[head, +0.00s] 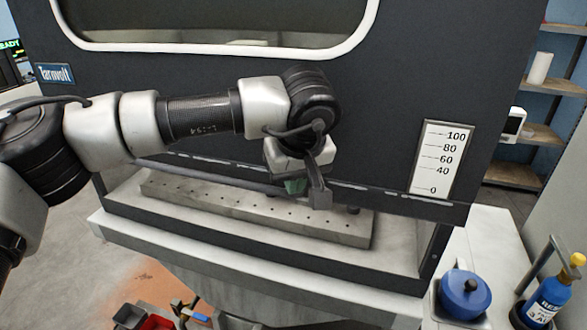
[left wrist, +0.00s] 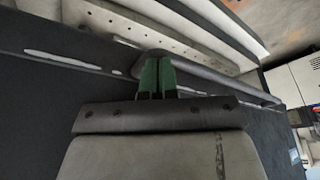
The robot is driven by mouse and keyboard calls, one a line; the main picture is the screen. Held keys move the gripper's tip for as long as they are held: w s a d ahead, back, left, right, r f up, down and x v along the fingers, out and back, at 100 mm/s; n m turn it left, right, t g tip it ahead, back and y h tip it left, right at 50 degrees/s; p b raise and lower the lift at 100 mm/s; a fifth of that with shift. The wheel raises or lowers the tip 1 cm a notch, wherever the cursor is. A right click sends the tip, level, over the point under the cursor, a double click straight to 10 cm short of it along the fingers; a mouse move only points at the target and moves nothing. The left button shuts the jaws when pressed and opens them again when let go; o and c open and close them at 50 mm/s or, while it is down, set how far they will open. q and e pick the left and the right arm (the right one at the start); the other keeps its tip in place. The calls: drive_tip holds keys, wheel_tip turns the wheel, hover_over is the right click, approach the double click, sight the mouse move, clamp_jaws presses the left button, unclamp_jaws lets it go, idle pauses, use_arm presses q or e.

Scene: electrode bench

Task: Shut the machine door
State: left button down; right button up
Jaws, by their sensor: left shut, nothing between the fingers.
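The machine door (head: 390,95) is a large dark panel with a white-framed window. Its lower edge hangs above the machine's bed, leaving a gap through which a grey block with rows of holes (head: 250,213) shows. A dark grey handle bar runs along the door's lower part; it also shows in the left wrist view (left wrist: 215,80). My left gripper (head: 295,187) is at this bar, near the door's lower edge, its green fingertips (left wrist: 157,78) together and empty. The fingertips overlap the bar in the wrist view; I cannot tell whether they touch it. My right gripper is out of view.
A white scale plate (head: 441,160) marked 0 to 100 is on the machine's front at right. A blue pot (head: 465,294) and blue bottle (head: 551,298) stand at the lower right. Red bins (head: 155,322) are at the bottom. Shelves (head: 550,85) stand behind at right.

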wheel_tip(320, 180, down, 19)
drive_tip(key=b, duration=1.7)
use_arm(q)
wheel_tip(320, 180, down, 27)
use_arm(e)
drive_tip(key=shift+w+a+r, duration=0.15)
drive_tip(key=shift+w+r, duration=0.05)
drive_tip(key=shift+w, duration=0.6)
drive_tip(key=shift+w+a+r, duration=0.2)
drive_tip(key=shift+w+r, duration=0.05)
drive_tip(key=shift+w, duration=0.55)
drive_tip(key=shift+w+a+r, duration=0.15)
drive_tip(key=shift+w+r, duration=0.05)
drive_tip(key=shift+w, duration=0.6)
use_arm(q)
drive_tip(key=shift+r, duration=0.1)
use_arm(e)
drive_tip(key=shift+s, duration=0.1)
